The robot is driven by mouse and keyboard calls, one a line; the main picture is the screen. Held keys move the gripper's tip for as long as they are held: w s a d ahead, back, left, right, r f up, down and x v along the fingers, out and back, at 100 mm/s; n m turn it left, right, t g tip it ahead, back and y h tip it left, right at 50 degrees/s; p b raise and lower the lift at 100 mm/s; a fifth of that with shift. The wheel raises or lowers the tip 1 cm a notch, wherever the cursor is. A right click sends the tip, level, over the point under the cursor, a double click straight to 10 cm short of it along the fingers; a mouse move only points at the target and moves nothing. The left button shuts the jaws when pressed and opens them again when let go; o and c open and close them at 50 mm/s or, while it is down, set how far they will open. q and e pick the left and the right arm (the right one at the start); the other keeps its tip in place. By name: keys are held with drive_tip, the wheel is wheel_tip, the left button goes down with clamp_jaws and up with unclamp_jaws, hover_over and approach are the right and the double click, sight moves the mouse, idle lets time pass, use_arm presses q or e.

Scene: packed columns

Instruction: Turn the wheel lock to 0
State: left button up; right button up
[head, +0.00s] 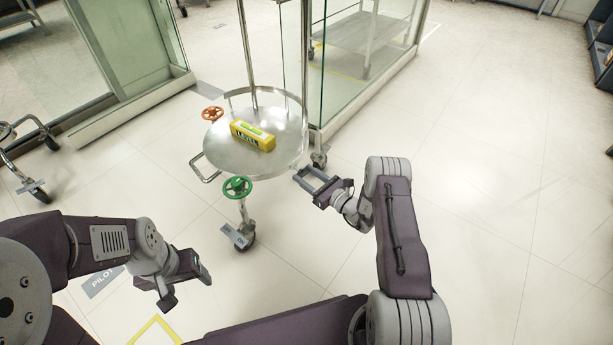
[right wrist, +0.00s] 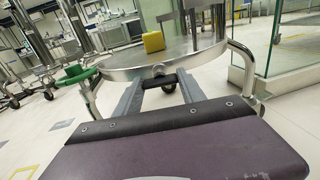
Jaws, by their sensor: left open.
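A round metal cart (head: 285,150) stands ahead. A green handwheel (head: 237,187) sits at its near edge and an orange-red handwheel (head: 212,113) at its left edge. Below the green handwheel, a grey tag or pedal (head: 236,236) sits by a caster; its marking is too small to read. I cannot tell which part is the wheel lock. My left gripper (head: 186,287) is open and empty, below and left of the green handwheel. My right gripper (head: 313,180) is open and empty right of the cart. In the right wrist view, the green handwheel (right wrist: 76,75) is left of its fingers.
A yellow box (head: 253,135) lies on the cart's top. A metal handle (head: 203,169) sticks out at its left. A glass enclosure (head: 350,70) stands close behind and right. Another wheeled frame (head: 30,165) is far left. The floor at right is clear.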

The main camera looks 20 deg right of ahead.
drive_tip(key=shift+n, duration=0.4)
drive_tip(key=shift+n+p, duration=3.8)
drive_tip(key=shift+n, duration=4.9)
drive_tip(key=o, duration=1.4)
drive_tip(key=shift+c, duration=0.2)
